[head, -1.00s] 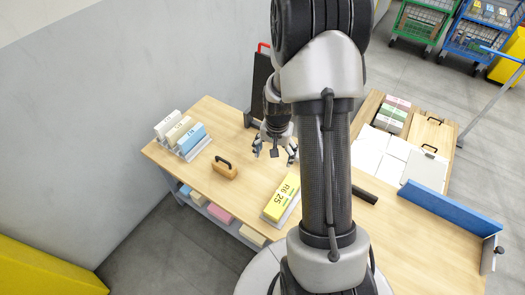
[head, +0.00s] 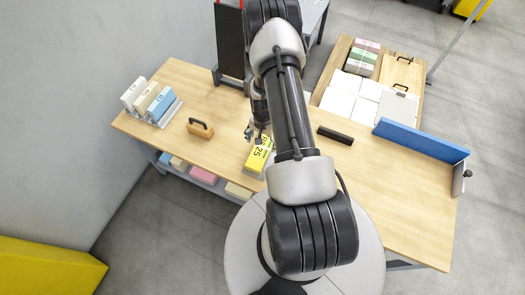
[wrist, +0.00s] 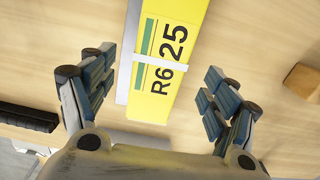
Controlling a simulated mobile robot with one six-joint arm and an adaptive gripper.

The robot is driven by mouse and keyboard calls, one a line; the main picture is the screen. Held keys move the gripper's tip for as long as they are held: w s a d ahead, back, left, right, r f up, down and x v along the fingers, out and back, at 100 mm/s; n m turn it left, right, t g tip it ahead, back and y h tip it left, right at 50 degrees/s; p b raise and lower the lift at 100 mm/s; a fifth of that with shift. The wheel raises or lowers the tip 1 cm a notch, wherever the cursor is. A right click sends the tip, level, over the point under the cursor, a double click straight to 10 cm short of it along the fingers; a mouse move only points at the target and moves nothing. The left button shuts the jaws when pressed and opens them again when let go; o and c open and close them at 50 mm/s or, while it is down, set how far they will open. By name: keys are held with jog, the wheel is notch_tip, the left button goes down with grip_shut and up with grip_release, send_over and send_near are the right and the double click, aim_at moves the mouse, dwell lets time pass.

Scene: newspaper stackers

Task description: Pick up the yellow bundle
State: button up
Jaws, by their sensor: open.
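The yellow bundle (head: 256,161) lies on the wooden table near its front edge, partly hidden by my arm in the head view. In the wrist view the yellow bundle (wrist: 172,50) is marked "R6 25", has a green stripe and a white band, and lies on a pale holder (wrist: 131,50). My gripper (wrist: 157,92) is open, with one finger on each side of the bundle's near end. No contact shows. In the head view my gripper (head: 258,133) is at the bundle's far end, and its fingers are partly hidden.
A wooden block with a black handle (head: 200,128) stands left of the bundle. A rack of white, cream and blue bundles (head: 152,102) is farther left. A black bar (head: 335,135) lies to the right, before a blue panel (head: 421,140). The table between is clear.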

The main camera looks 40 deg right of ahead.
aim_at(262, 147)
jog(key=shift+a+f+b, duration=0.1)
jog(key=shift+f+b, duration=0.9)
jog(key=shift+f, duration=2.1)
jog(key=shift+r, duration=0.1)
jog(key=c, duration=1.7)
